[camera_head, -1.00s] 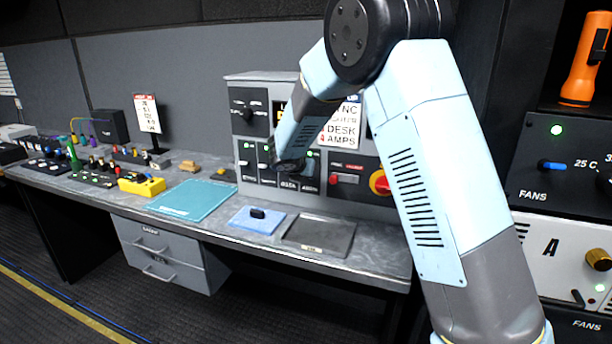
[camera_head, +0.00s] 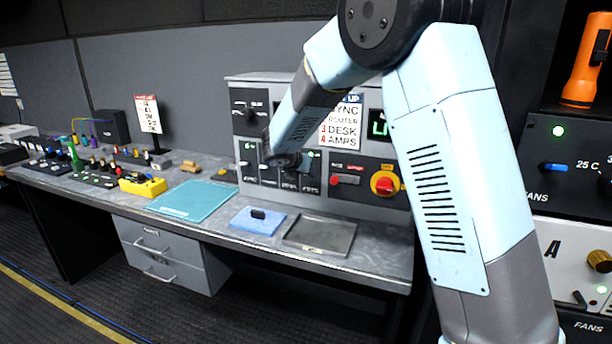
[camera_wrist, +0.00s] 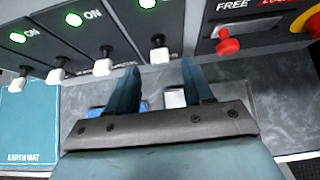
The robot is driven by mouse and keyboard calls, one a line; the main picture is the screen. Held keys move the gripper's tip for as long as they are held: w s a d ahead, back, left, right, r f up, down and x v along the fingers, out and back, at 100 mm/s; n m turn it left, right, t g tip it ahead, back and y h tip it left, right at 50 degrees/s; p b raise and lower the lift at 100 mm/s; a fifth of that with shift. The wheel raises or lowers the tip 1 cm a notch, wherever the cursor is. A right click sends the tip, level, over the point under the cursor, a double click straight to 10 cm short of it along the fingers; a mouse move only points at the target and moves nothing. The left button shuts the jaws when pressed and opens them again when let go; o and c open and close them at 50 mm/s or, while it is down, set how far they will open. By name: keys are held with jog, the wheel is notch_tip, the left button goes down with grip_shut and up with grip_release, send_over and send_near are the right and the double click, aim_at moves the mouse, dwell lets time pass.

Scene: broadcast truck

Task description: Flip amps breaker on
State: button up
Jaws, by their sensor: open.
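The breaker panel (camera_head: 249,163) is on the front of the grey console behind the bench. In the wrist view a row of breakers shows white-tipped levers. The rightmost visible lever (camera_wrist: 158,50) lies just beyond the gap between my fingertips, with no clear contact. Another lever (camera_wrist: 103,62) stands left of my left finger. Green lights glow above the left breakers, two with "ON" readable. My gripper (camera_wrist: 160,73) is open and empty. In the head view my arm's end covers part of the panel and hides the fingertips.
A red switch (camera_wrist: 229,46) and a red-and-yellow knob (camera_head: 384,183) sit right of the breakers. A power-up sign (camera_head: 341,123) lists "4 AMPS". Below are a teal earth mat (camera_head: 192,201), a blue pad (camera_head: 257,221) and a dark tray (camera_head: 320,235).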

jog(key=v, duration=0.9)
jog(key=shift+f, duration=0.1)
jog(key=s+d+r+m+g, duration=0.2)
jog(key=s+d+r+m, duration=0.2)
jog(key=s+d+m, duration=0.55)
jog(key=s+d+r+m+g, duration=0.2)
jog(key=s+d+r+m, duration=0.35)
jog(key=d, duration=0.75)
jog(key=s+d+f+m+y, duration=0.1)
jog(key=s+d+m, duration=0.1)
jog(key=s+m, duration=0.6)
jog(key=s+d+f+m+y, duration=0.1)
jog(key=s+d+m+y, duration=0.1)
jog(key=s+m, duration=0.7)
jog(key=shift+s+d+f, duration=0.25)
jog(key=shift+s+d, duration=0.3)
jog(key=shift+s, duration=1.55)
